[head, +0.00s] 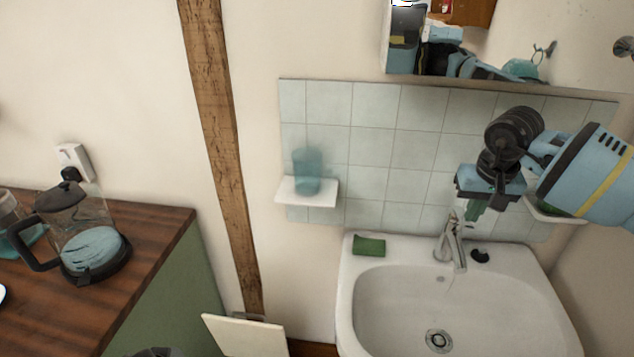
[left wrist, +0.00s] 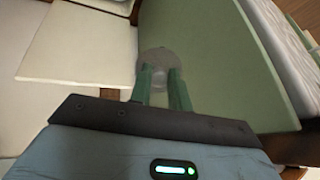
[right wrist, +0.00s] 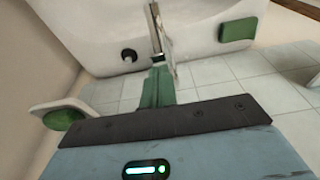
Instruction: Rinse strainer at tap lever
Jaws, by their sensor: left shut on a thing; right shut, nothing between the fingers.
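The tap (head: 452,245) stands at the back rim of the white sink (head: 370,300), its lever pointing up. My right gripper (head: 474,211) is shut and empty, fingers down, just above and right of the tap. In the right wrist view its green fingers (right wrist: 158,88) are close beside the tap (right wrist: 157,30); I cannot tell whether they touch the lever. In the left wrist view my left gripper (left wrist: 160,80) is shut on a grey, round, blurred thing, which looks like the strainer (left wrist: 157,57). No water is clearly seen running.
A green sponge (head: 369,245) and a small black thing (head: 480,255) lie on the sink rim. A cup (head: 307,171) stands on a wall shelf (head: 307,192). A glass jug (head: 90,240) is on the wooden counter (head: 150,245). A pale board (head: 245,337) sits left of the sink.

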